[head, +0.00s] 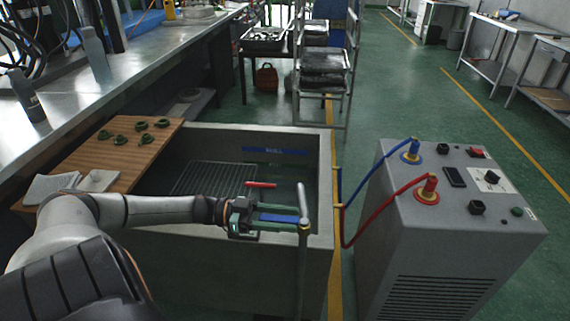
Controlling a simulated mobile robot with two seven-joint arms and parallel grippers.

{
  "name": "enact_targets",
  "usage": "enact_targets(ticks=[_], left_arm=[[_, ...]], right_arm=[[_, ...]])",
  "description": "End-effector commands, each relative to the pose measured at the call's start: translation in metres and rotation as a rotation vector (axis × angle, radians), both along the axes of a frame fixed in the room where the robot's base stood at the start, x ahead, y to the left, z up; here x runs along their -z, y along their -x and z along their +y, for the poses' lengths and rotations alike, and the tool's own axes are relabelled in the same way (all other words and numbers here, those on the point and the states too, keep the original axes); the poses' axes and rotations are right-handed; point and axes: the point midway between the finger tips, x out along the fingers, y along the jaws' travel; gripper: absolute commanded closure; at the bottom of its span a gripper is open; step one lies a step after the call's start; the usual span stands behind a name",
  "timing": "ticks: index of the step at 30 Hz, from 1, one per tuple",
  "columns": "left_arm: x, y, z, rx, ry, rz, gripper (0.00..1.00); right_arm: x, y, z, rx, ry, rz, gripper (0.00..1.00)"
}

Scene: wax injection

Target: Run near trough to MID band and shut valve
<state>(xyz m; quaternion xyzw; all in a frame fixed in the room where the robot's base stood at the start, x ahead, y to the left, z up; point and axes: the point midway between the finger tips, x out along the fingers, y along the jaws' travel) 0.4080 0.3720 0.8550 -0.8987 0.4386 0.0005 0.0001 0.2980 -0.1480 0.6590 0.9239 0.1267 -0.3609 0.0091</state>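The near trough (325,165) is a grey, open-topped tank in the middle of the head view. A blue band with unreadable marks (275,151) runs along its inner far wall. A metal rack (210,179) lies inside; the water level is hard to tell. A metal standpipe (303,230) rises at the trough's front right. A red lever (262,185) shows behind my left gripper (284,222). The gripper's green fingers are apart, with a blue lever-like bar (278,217) between them; I cannot tell whether they touch it. My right gripper is out of view.
A wooden board (120,165) with several green pieces and a white cloth (55,187) lies left of the trough. A grey machine (455,225) with blue and red hoses stands at right. A rack cart (325,65) stands behind.

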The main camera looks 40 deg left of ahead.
Motion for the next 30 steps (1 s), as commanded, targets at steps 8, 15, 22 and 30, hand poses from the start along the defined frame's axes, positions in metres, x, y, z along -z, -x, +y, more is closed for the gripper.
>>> enact_targets(ticks=[8,15,22,30], left_arm=[[0.000,0.000,0.000,-0.002,0.001,-0.001,0.43],[0.001,0.015,0.020,-0.003,-0.003,0.005,0.43],[0.001,0.047,0.061,-0.004,-0.004,0.005,0.43],[0.000,0.072,0.093,-0.003,-0.001,0.001,0.43]], right_arm=[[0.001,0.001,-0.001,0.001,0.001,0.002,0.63],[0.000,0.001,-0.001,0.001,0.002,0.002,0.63],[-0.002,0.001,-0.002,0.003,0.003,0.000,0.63],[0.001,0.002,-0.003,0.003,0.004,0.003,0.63]])
